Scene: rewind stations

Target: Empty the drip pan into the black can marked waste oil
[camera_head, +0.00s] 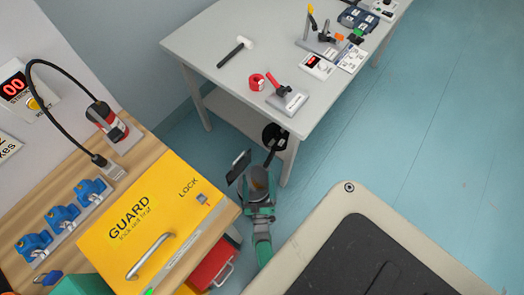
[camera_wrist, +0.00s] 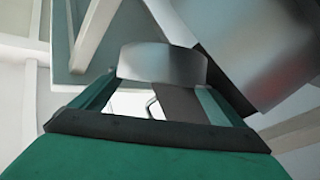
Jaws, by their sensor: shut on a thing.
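My gripper (camera_head: 258,190) is low in the gap between the wooden bench and the grey table in the camera_head view. In the wrist view my gripper (camera_wrist: 160,80) is shut on a grey metal piece, which looks like part of the drip pan (camera_wrist: 162,64). A larger grey metal surface at the upper right there may be the same pan or another thing; I cannot tell. A dark tilted slab (camera_head: 238,166) shows beside my gripper in the camera_head view. A black round thing (camera_head: 274,136) is at the table's near edge, possibly the waste oil can; no marking is readable. The pan's contents are hidden.
The grey table (camera_head: 225,30) carries a hammer (camera_head: 236,52), a red roll (camera_head: 257,81) and several fixtures. Its legs stand close to my gripper. The wooden bench holds a yellow guard box (camera_head: 150,225), with a red drawer (camera_head: 212,265) below. Blue floor is free at right.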

